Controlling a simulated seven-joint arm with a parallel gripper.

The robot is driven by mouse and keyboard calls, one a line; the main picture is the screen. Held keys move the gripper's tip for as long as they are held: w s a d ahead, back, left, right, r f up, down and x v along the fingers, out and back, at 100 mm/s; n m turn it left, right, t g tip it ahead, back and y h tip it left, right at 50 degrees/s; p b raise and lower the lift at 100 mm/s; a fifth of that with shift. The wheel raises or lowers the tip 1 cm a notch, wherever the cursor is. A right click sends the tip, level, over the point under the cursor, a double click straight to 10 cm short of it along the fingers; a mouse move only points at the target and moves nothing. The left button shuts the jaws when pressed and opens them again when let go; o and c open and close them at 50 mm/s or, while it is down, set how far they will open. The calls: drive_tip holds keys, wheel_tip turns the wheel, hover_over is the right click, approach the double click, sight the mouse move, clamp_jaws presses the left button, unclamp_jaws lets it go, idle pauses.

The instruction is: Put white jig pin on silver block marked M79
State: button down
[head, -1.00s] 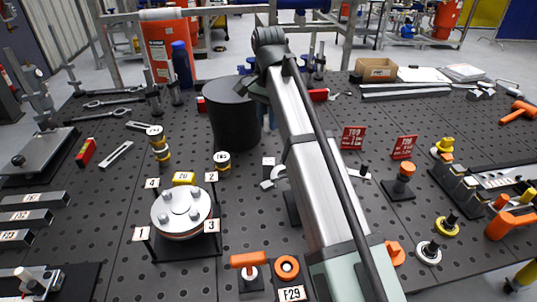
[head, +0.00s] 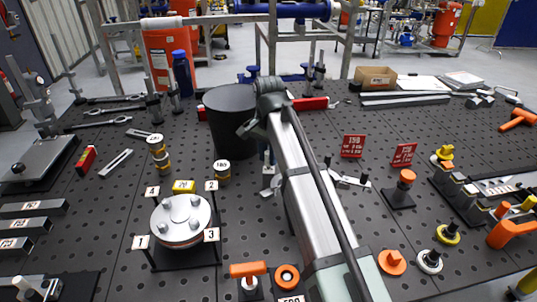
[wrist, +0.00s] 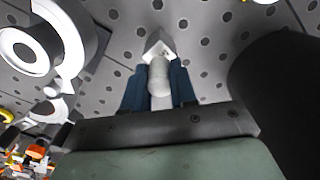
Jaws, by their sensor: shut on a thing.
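In the wrist view my gripper (wrist: 158,72) has its two dark blue fingers closed on a white, round-ended pin (wrist: 160,78). A small white angular piece (wrist: 160,46) shows just beyond the pin's far end; I cannot tell whether it belongs to the pin. In the head view my arm hides most of the gripper, right of the black cylinder. Several grey-silver blocks (head: 33,208) with white labels lie at the left edge of the table. Their labels are too small to read, so I cannot tell which is M79.
A tall black cylinder (head: 233,125) stands close to my gripper. A round bolted flange (head: 181,220) with number tags stands left of my arm. Stacked labelled pieces (head: 160,155) and orange-handled parts (head: 248,270) stand nearby. Red signs (head: 353,145) stand at right. Bare perforated tabletop (head: 105,205) shows at left.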

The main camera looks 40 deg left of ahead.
drive_tip(key=shift+f, duration=0.1)
drive_tip(key=c, duration=0.9)
unclamp_jaws()
wheel_tip(320, 180, up, 12)
